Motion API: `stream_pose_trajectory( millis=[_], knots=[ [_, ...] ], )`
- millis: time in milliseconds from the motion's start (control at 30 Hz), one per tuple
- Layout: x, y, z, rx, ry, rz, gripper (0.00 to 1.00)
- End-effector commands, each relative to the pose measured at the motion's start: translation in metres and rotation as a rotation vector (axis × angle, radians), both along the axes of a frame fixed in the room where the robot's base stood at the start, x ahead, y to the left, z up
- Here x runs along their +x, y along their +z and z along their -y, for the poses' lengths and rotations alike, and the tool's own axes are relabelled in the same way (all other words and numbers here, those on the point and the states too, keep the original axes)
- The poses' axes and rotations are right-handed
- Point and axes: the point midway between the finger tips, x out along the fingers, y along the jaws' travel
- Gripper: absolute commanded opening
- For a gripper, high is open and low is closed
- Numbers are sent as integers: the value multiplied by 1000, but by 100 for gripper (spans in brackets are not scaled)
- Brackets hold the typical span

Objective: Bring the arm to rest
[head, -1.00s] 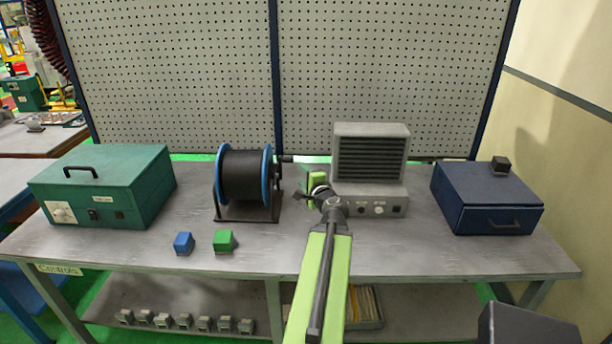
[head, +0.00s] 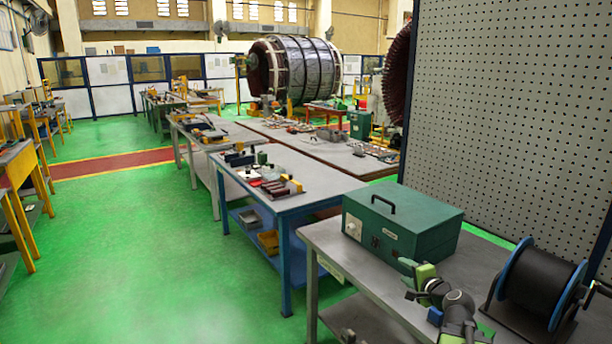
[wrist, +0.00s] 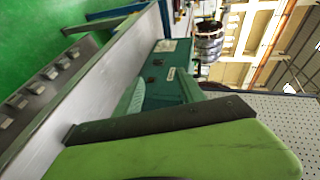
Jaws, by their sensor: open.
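My gripper (head: 412,279), light green with dark joints, is at the lower right of the head view. It is open, and I see nothing between its jaws. It appears in front of the green toolbox (head: 425,228) at the left end of the grey workbench (head: 335,242). In the wrist view a green finger (wrist: 190,150) with a dark edge plate fills the bottom, and the toolbox (wrist: 165,75) shows sideways behind it. Whether the gripper touches the toolbox I cannot tell. My forearm runs off the bottom edge.
A black spool (head: 538,285) with blue rims stands right of my arm, before a pegboard (head: 500,110). A blue block (head: 434,316) lies close by my gripper. A blue-framed table (head: 300,190) with parts stands behind. Open green floor (head: 150,260) lies left.

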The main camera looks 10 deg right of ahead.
Motion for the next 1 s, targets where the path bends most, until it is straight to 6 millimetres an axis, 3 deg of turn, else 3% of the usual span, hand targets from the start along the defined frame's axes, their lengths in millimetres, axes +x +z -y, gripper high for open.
stream_pose_trajectory(
  millis=[33,200,300,400,467,533,700,833,1000],
  knots=[
    [13,-8,-46,-37,91,-35,47],
    [22,-47,-189,-208,405,-180,47],
    [8,-73,-258,-331,589,-275,47],
    [-17,-102,-313,-473,770,-385,47],
    [-39,-120,-336,-578,883,-472,47],
    [-69,-142,-342,-713,1004,-607,47],
    [-120,-162,-289,-880,1122,-889,47],
    [-142,-164,-272,-915,1179,-997,47],
    [-145,-164,-272,-914,1202,-1001,47]
  ],
)
